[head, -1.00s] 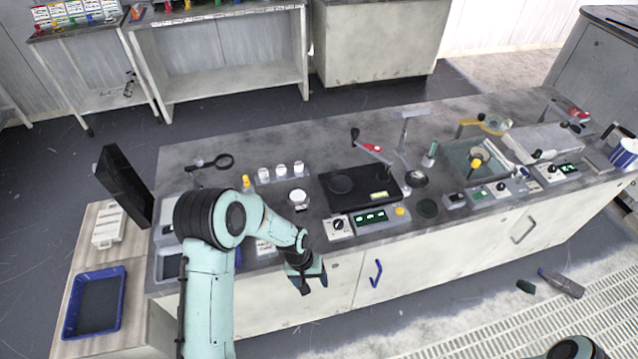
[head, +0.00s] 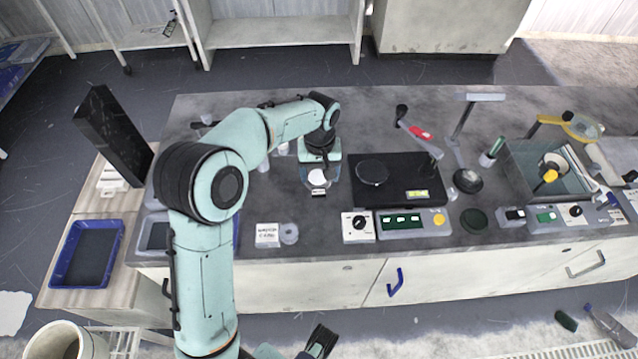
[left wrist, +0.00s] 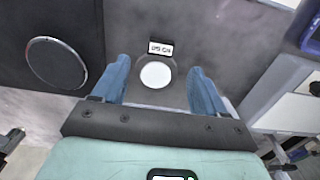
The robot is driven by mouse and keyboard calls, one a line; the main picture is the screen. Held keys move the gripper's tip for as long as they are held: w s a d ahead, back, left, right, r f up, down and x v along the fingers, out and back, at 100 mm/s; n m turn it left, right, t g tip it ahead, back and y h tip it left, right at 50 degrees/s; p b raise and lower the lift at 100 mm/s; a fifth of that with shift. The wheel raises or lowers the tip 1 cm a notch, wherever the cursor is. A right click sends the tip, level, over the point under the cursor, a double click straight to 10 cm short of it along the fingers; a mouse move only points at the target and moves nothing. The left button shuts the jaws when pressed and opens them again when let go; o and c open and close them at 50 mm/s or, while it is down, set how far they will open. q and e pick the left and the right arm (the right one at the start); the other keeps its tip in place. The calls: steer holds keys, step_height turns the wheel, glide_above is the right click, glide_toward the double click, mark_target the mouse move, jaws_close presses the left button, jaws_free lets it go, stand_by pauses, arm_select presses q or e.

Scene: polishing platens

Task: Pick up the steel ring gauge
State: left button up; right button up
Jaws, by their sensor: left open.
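A small grey ring (head: 289,233), which looks like the steel ring gauge, lies flat on the bench beside a white lettered card (head: 267,235). I cannot make it out in the left wrist view. My left gripper (head: 318,178) is open and points down, behind and right of the ring. Between its fingers (left wrist: 157,85) in the left wrist view shows a white disc (left wrist: 155,74) with a small black-and-white label. The disc appears below the gripper, not gripped. Dark fingers of what looks like my right gripper (head: 320,341) show at the bottom edge; their opening is unclear.
A black platen unit (head: 405,172) stands right of the left gripper, with a control box (head: 412,222) in front. A tall black panel (head: 112,135) stands at the left, near a blue tray (head: 87,254). Bench around the ring is fairly clear.

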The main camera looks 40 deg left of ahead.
mark_target(319, 191)
arm_select(q)
steer(key=f+b, duration=0.1)
steer(key=f, duration=0.6)
steer(key=shift+a+f, duration=0.15)
steer(key=shift+a, duration=0.05)
steer(key=c, duration=1.3)
